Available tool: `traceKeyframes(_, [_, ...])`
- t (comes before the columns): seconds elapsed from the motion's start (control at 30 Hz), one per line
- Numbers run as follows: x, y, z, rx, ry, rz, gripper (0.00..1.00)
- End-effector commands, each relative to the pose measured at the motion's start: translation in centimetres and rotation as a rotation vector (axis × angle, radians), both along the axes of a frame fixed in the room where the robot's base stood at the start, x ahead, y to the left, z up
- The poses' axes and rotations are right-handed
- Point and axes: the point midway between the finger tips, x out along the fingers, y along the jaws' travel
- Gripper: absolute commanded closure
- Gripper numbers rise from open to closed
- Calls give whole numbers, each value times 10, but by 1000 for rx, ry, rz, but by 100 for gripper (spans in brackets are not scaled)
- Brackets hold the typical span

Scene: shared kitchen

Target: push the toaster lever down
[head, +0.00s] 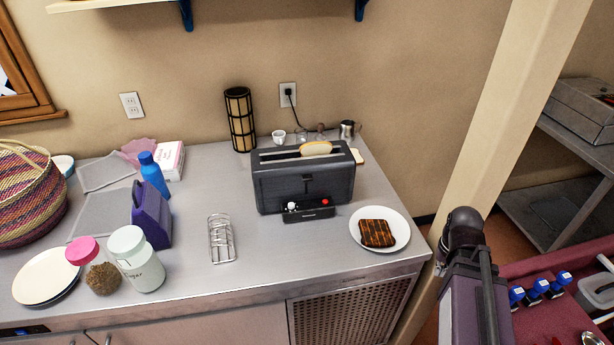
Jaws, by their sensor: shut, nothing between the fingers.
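The dark grey toaster (275,186) stands upright near the back of the steel counter in the head view. A slice of bread (316,148) sticks up from its top slot. A small dark lever-like part (307,179) shows high on the front face; it is dark on dark, so its exact height in its travel is hard to tell. Below it is a black panel with a white knob (292,206) and a red button (325,201). Part of my arm shows at the lower right, apart from the toaster; my gripper's fingers do not show.
A white plate (401,225) with a browned slice (377,233) lies right of the toaster. A wire rack (221,239) stands front left. A bamboo-like cylinder (240,119) and small cups are behind. Jars, a blue bottle (153,174) and a basket (30,195) crowd the left. A post (495,110) rises right.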

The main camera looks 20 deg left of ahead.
Motion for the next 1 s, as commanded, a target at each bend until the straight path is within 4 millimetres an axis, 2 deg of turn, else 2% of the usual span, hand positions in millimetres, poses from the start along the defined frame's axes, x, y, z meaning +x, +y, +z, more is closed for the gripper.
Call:
traceKeyframes(0.17, [35, 35, 24, 0, -10, 51, 100])
traceKeyframes(0.37, [79, 98, 55, 2, -27, 144, 100])
traceKeyframes(0.57, [117, 177, 86, 6, -46, 243, 100])
traceKeyframes(0.7, [137, 237, 108, 10, -57, 312, 100])
traceKeyframes(0.9, [154, 326, 138, 18, -75, 407, 100])
traceKeyframes(1.0, [157, 364, 148, 21, -82, 446, 100])
